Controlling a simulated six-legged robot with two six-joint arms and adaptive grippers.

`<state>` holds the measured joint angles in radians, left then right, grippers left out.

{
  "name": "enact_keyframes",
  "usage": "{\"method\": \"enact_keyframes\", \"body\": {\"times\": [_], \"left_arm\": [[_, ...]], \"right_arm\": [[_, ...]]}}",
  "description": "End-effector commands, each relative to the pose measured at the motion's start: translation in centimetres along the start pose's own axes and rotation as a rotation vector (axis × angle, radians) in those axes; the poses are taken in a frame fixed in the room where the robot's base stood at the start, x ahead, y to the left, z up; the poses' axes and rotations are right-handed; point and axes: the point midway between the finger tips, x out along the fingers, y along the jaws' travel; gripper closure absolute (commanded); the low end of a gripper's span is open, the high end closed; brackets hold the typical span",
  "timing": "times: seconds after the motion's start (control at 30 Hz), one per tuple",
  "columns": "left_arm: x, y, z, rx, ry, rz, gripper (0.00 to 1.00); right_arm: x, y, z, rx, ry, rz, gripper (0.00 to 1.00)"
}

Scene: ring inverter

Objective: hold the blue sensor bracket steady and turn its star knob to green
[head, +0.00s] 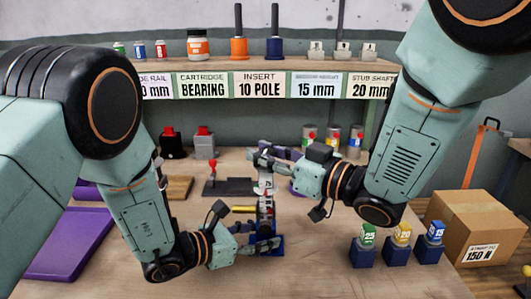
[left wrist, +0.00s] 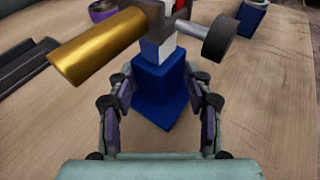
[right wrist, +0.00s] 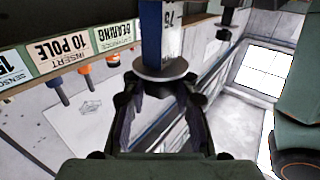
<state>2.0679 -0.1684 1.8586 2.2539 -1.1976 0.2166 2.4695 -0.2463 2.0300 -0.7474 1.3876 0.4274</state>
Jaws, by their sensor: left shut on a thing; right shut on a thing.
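The blue sensor bracket (head: 279,251) stands upright on the bench in the middle of the head view. Its blue foot (left wrist: 158,92) lies between the fingers of my left gripper (head: 268,243), which is shut on it low down. A gold cylinder (left wrist: 100,45) and a dark grey round part (left wrist: 221,42) stick out from its sides. My right gripper (head: 262,158) is at the bracket's top, shut on the star knob (right wrist: 157,90) under a grey disc (right wrist: 160,72) in the right wrist view. The knob's pointer and any green mark cannot be made out.
Three small blue-based blocks (head: 397,251) and a cardboard box (head: 473,227) stand to the right. A purple tray (head: 66,243) lies left. A dark fixture with a red knob (head: 228,186) sits behind the bracket's left side. A labelled shelf (head: 260,84) runs along the back.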

Motion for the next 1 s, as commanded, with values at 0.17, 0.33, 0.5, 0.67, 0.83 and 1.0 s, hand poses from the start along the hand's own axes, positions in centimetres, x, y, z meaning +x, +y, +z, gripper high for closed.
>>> {"method": "enact_keyframes", "body": {"times": [0.17,0.33,0.5,0.67,0.83,1.0], "left_arm": [[0.0,0.0,-0.1,-0.003,0.001,0.002,0.82],[0.0,0.0,-0.1,-0.003,0.001,0.002,0.82],[0.0,0.0,-0.1,-0.003,0.001,0.001,0.82],[0.0,0.0,-0.1,-0.002,0.001,0.001,0.82],[0.0,0.0,-0.1,-0.002,0.001,0.001,0.82],[0.0,0.0,-0.1,-0.002,0.001,0.001,0.82]], "right_arm": [[0.0,0.0,0.0,0.0,-0.002,0.002,1.0],[0.0,0.1,0.0,0.0,-0.002,0.002,0.63],[0.0,0.1,0.0,0.0,-0.001,0.001,0.49],[0.0,0.1,0.0,0.0,-0.001,0.001,0.49],[-0.2,0.1,0.0,0.001,-0.001,0.002,0.49],[-2.0,0.2,-0.1,0.004,0.001,0.005,0.49]]}}
